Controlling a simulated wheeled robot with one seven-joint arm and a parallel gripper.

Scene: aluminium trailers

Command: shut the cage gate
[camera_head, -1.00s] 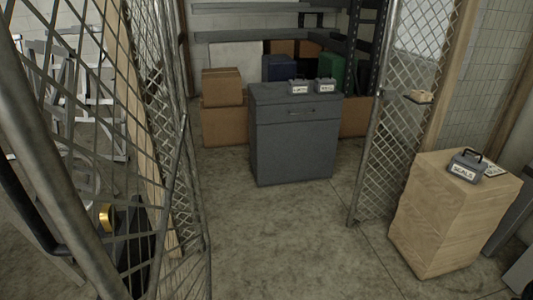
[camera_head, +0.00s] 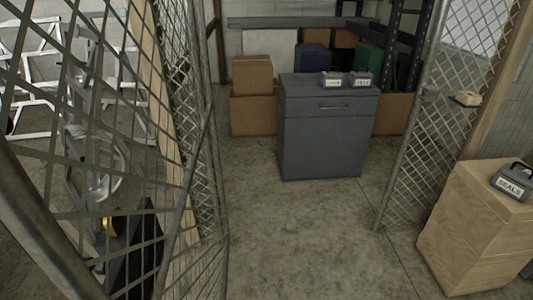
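The cage gate (camera_head: 120,110) is a grey wire-mesh panel in a tube frame. It fills the left side of the view and stands open, swung toward me. Its thick near tube (camera_head: 40,235) crosses the lower left corner. Its far edge is near the left side of the opening. The fixed mesh panel (camera_head: 425,130) stands on the right side of the opening, with a small latch-like fitting (camera_head: 435,95) on its post. The opening between them is clear. I cannot make out my gripper in this view.
A grey cabinet (camera_head: 320,140) with two small labelled boxes stands inside the cage, by cardboard boxes (camera_head: 252,75). A wooden crate (camera_head: 480,220) with a SEALS box (camera_head: 513,182) stands front right. Behind the gate mesh are pale metal frames (camera_head: 30,60) and a black object (camera_head: 140,250). The middle floor is bare.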

